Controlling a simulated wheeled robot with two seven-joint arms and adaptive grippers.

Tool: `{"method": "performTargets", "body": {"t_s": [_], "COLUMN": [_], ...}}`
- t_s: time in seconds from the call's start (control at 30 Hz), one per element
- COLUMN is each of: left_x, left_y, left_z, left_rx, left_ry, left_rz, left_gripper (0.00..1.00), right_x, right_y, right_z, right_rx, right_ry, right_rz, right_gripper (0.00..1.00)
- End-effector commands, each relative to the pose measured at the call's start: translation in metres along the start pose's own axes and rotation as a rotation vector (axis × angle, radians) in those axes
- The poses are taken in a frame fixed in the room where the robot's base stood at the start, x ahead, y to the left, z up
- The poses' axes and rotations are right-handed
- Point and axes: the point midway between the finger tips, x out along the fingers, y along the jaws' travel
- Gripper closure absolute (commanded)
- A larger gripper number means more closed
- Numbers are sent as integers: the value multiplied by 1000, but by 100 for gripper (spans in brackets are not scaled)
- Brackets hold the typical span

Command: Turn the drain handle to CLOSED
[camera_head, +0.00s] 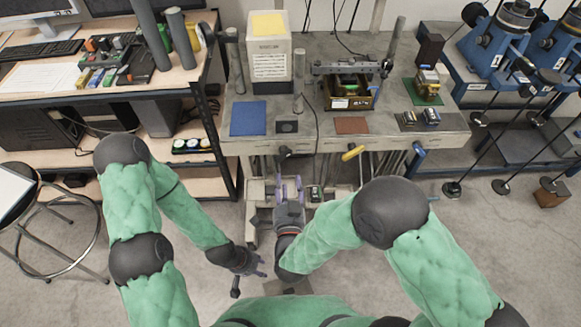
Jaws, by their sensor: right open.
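A yellow lever handle (352,153) sticks out below the front edge of the workbench, slanting up to the right. A blue lever handle (419,150) hangs below the same edge farther right. No label is readable, so I cannot tell which is the drain handle or its marked position. My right gripper (289,186) is open and empty below the bench front, left of and lower than the yellow handle, apart from both handles. My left gripper (259,269) is low over the floor, away from the handles; its finger opening is too small to tell.
The workbench (385,125) carries a blue mat (248,118), a white box (269,50) and a wooden parts box (350,93). A desk stands left, a stool (60,225) lower left, and blue machines (500,45) at right.

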Motion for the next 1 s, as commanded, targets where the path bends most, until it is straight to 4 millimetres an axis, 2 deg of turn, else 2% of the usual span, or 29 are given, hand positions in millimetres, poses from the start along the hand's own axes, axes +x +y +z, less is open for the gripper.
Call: {"method": "performTargets", "body": {"t_s": [0.13, 0.27, 0.7, 1.0], "left_x": [3, 5, 24, 29], "left_y": [-1, -2, -9, -11], "left_z": [-1, -1, -2, -2], "left_rx": [0, 0, 0, 0], "left_ry": [2, 2, 1, 1], "left_rz": [0, 0, 0, 0], "left_gripper": [60, 60, 60, 60], "right_x": [-6, 2, 74, 100], "right_y": [-8, -8, -9, -11], "right_z": [-5, -6, -9, -11], "right_rx": [23, 27, 25, 24], "right_ry": [48, 55, 53, 50], "right_rz": [-31, -32, -30, -31], "right_gripper": [51, 51, 51, 51]}}
